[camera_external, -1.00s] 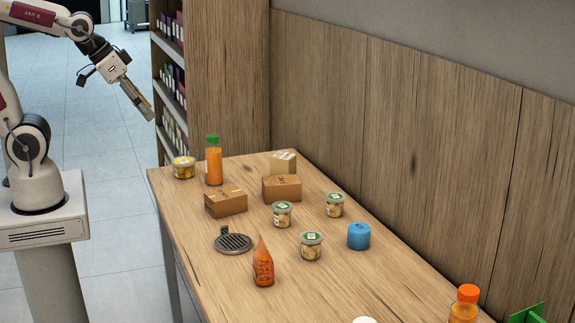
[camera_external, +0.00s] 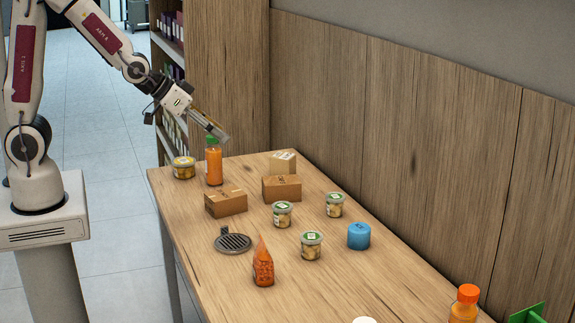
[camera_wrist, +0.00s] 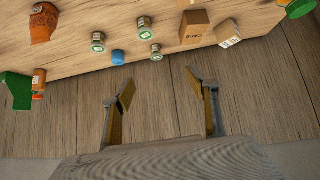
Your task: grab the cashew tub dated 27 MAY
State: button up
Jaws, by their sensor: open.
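Three small clear tubs with green-and-white lids stand on the table: one in the middle (camera_external: 282,214), one at the right (camera_external: 334,204) and one nearer the front (camera_external: 311,245). A tub with a yellow lid (camera_external: 183,167) stands at the far left corner. The dates on the tubs are too small to read, so I cannot tell which is 27 MAY. My gripper (camera_external: 222,134) is open and empty, in the air above the far end of the table near the green-capped bottle. In the wrist view its fingers (camera_wrist: 166,110) are spread before the wooden wall panel.
Several brown boxes (camera_external: 226,204) stand near the tubs. A green-capped orange bottle (camera_external: 214,162), a round metal drain (camera_external: 233,243), an orange pouch (camera_external: 263,266) and a blue container (camera_external: 359,236) are also on the table (camera_external: 205,265). The wooden wall panel (camera_external: 400,130) borders the right side.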

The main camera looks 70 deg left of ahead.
jog(key=w+d+f+t, duration=0.2)
jog(key=w+d+f, duration=0.1)
jog(key=w+f, duration=0.5)
jog(key=t, duration=0.2)
send_near(276, 206)
jog(key=w, duration=0.3)
jog(key=shift+w+a+f+h, duration=0.1)
jog(key=shift+w+f+h, duration=0.2)
jog(key=shift+w+f, duration=0.1)
jog(key=shift+s+f+m, duration=0.1)
jog(key=shift+f+m, duration=0.2)
jog(key=shift+f, duration=0.3)
jog(key=shift+x, duration=1.3)
jog(key=shift+r+x, duration=0.2)
jog(key=shift+x, duration=2.45)
